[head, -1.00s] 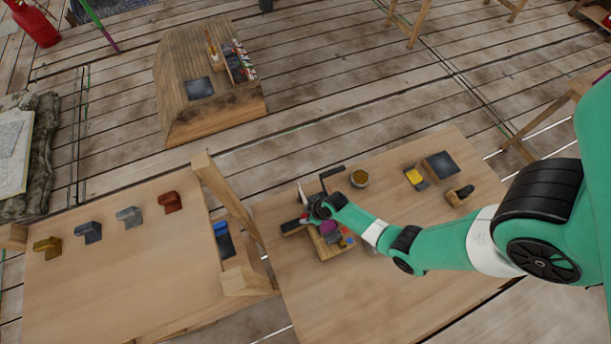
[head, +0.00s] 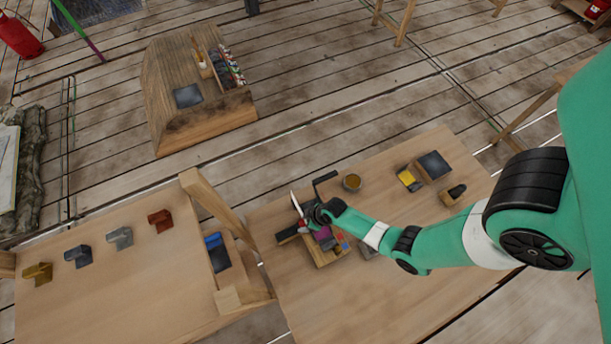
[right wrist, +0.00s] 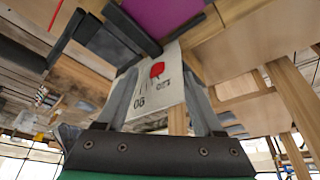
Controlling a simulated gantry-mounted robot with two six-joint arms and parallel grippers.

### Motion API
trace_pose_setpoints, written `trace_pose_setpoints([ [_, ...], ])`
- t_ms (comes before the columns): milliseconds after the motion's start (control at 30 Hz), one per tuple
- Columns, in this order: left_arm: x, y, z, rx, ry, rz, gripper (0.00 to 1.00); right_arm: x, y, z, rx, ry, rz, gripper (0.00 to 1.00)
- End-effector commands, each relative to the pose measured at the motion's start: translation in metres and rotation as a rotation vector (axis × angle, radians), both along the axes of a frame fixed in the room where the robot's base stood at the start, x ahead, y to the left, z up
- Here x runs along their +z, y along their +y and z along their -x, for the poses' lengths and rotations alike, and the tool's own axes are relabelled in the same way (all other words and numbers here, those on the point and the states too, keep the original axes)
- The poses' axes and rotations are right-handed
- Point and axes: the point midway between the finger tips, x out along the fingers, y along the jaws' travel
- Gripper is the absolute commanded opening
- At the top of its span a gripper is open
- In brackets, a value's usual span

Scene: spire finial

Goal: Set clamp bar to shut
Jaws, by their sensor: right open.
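My right gripper (head: 314,213) is over a small wooden fixture (head: 322,259) on the right-hand table. A black bent bar (head: 325,178), possibly the clamp bar, stands up just beyond the gripper. A dark flat bar (head: 289,233) juts from the fixture's left side. A purple block (right wrist: 165,15) and a dark grey bar (right wrist: 132,28) show beyond the fingertips. The arm partly hides the fixture. My left gripper is out of view.
A small cup (head: 351,182), a yellow block (head: 407,178) and a dark pad (head: 434,164) stand on the right part of the table. A wooden frame (head: 222,215) rises at its left. Several coloured brackets sit on the left table. The front tabletop is clear.

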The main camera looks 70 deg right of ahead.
Motion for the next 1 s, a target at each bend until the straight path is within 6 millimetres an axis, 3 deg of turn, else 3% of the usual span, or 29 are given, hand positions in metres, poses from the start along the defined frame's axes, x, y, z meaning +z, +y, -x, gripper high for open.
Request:
trace_pose_setpoints([
  [433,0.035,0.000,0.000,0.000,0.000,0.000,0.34,0.066,0.001,0.026,-0.002,0.001,0.000,0.69],
  [1000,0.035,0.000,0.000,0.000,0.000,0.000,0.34,0.068,0.001,0.029,-0.001,0.001,0.001,0.69],
])
